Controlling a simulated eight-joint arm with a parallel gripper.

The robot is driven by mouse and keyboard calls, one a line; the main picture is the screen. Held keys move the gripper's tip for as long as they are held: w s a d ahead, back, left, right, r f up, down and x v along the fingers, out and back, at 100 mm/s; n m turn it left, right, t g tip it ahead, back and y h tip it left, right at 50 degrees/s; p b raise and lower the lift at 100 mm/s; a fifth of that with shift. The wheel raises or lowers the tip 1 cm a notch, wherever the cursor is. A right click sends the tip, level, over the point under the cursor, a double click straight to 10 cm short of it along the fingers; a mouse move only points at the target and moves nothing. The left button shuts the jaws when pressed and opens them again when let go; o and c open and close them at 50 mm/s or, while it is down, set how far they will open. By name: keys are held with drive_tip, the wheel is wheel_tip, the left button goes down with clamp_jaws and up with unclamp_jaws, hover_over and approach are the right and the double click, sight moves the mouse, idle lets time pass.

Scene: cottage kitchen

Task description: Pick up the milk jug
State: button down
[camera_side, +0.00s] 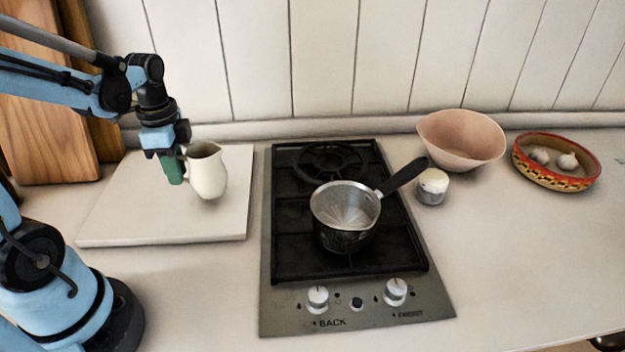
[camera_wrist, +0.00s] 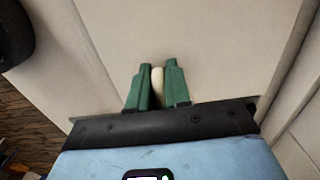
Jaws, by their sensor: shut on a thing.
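The milk jug (camera_side: 208,175) is cream-coloured and round-bellied, and stands roughly upright over the right part of the white board (camera_side: 115,225). I cannot tell for sure whether its base touches the board. My gripper (camera_side: 173,170) points down at the jug's left side, its green fingers shut on the jug's handle. In the wrist view, my gripper (camera_wrist: 158,76) has a narrow cream piece of the milk jug (camera_wrist: 157,80) between its fingers. The fingers hide most of the handle in the side view.
A gas hob (camera_side: 340,295) lies right of the board, with a dark-handled saucepan (camera_side: 345,208) on it. Further right are a small white-topped jar (camera_side: 432,187), a pink bowl (camera_side: 460,140) and a patterned dish (camera_side: 555,178) with garlic. Wooden boards (camera_side: 45,125) lean at the left.

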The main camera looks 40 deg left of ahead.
drive_tip(key=shift+r, duration=0.5)
drive_tip(key=s+d+r, duration=0.1)
drive_tip(key=d+r, duration=0.6)
drive_tip(key=d, duration=0.4)
drive_tip(key=shift+d+r, duration=0.25)
drive_tip(key=shift+r, duration=0.1)
drive_tip(key=shift+s, duration=0.1)
idle(1.7)
